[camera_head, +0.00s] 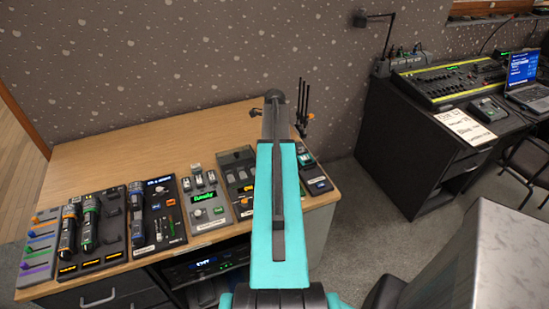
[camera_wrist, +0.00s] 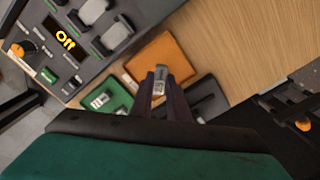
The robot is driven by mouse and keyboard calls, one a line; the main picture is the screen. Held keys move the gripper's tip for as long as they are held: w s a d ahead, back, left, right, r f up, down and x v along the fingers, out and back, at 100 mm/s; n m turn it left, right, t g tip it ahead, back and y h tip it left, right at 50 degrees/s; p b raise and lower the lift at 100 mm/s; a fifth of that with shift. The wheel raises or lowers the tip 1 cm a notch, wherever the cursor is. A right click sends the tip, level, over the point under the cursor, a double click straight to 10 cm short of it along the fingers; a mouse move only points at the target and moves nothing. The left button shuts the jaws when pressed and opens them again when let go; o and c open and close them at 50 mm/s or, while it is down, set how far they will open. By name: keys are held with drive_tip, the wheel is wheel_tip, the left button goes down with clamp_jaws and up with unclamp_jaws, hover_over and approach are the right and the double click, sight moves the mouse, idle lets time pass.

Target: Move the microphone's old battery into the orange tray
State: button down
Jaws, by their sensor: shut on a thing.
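In the wrist view my gripper (camera_wrist: 160,84) is shut on a small grey and silver battery (camera_wrist: 159,80). The battery stands between the fingertips, over the near part of the orange tray (camera_wrist: 172,50). I cannot tell whether it touches the tray floor. No other thing shows in the orange tray. In the head view my turquoise arm hides the gripper and most of the trays. Two handheld microphones, one with a blue band (camera_head: 67,232) and one with a green band (camera_head: 89,226), lie in a dark holder at the left of the desk.
A green tray (camera_wrist: 118,91) with light-coloured pieces in it sits left of the orange tray in the wrist view. A dark grey tray (camera_wrist: 209,92) sits right of it. Bare wooden desk (camera_wrist: 235,40) is to the right.

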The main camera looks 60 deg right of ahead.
idle(0.3)
drive_tip(key=shift+f+p, duration=0.5)
drive_tip(key=shift+f, duration=1.4)
drive_tip(key=shift+f, duration=0.1)
drive_tip(key=c, duration=1.7)
unclamp_jaws()
drive_tip(key=shift+r+b, duration=1.7)
drive_tip(key=shift+r, duration=4.45)
drive_tip(key=shift+r, duration=0.1)
